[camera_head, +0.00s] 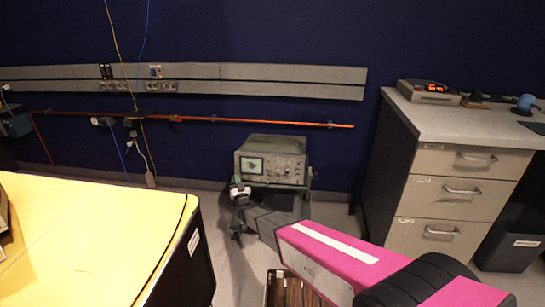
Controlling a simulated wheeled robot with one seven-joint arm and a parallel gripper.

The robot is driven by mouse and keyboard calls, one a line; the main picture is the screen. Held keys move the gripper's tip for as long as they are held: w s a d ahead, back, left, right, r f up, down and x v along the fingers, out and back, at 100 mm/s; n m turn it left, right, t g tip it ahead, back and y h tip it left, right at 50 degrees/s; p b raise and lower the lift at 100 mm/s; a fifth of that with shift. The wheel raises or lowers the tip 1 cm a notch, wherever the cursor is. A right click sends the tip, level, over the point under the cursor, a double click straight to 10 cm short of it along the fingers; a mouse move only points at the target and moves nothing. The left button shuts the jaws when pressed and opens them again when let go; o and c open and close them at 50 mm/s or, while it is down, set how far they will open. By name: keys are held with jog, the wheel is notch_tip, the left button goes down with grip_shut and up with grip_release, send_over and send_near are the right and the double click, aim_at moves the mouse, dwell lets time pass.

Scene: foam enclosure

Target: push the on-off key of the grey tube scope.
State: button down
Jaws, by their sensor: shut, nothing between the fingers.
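The grey tube scope (285,169) stands upright on a small stand near the back wall. Its small screen is at the left of its front, with knobs to the right. The on-off key is too small to make out. My gripper (236,184) is shut and empty at the end of my pink arm. In the picture it lies just at the lower left of the scope's front. I cannot tell whether it touches the scope.
A yellow table (95,225) fills the left. A grey drawer cabinet (450,185) stands at the right with a device (428,92) on top and a dark bin (510,240) beside it. Some grey floor shows between the table and the cabinet.

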jog(key=shift+s, duration=0.25)
jog(key=shift+s+a+r, duration=0.1)
jog(key=shift+s+r, duration=0.1)
jog(key=shift+s, duration=0.75)
jog(key=shift+s+a+r, duration=0.1)
jog(key=shift+s+r, duration=0.05)
jog(key=shift+s, duration=0.85)
jog(key=shift+s+a+r, duration=0.1)
jog(key=shift+s+r, duration=0.1)
jog(key=shift+s, duration=0.75)
